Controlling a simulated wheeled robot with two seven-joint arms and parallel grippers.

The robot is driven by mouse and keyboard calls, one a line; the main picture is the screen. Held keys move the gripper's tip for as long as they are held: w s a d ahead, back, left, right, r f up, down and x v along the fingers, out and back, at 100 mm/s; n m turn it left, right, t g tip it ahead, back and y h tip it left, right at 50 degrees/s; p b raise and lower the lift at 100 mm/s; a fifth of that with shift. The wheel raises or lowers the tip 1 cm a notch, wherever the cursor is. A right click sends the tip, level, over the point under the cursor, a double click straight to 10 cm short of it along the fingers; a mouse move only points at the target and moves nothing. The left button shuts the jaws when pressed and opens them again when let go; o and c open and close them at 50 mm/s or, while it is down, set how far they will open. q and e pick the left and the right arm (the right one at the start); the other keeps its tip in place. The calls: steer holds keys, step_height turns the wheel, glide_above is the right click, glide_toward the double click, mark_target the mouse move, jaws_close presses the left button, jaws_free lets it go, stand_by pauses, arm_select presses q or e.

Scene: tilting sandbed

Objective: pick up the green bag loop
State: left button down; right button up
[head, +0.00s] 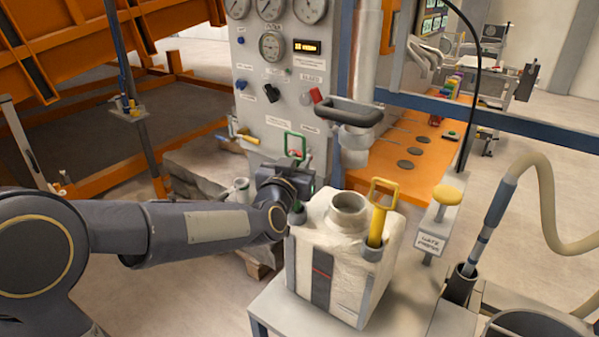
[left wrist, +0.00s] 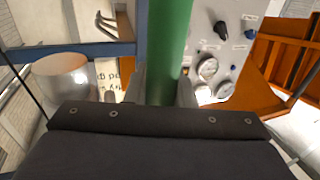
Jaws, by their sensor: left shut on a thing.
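The green bag loop (head: 295,136) stands upright above my left gripper (head: 296,176) in the head view. The jaws are shut on it, and they hide its middle part. In the left wrist view its green bar (left wrist: 168,45) runs between the two fingers (left wrist: 162,88). The white bag (head: 335,255) stands on a grey stand, below and right of the gripper. A bit of green shows at the bag's left holder (head: 297,216); I cannot tell whether the loop is still seated there.
A yellow loop (head: 383,210) stands in the bag's right holder. A gauge panel (head: 270,90) is close behind the gripper. A dark handle (head: 350,112) on a pipe juts out above the bag. A yellow-topped post (head: 446,195) and a hose (head: 545,185) stand to the right.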

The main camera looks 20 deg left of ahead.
arm_select(q)
steer(key=s+r+p, duration=0.1)
steer(key=s+r, duration=0.3)
steer(key=s, duration=0.2)
steer(key=s+a+r+p, duration=0.1)
steer(key=s+r, duration=0.3)
steer(key=s, duration=0.2)
steer(key=shift+s+r+p, duration=0.2)
steer(key=shift+s+p, duration=0.15)
steer(key=shift+s, duration=0.05)
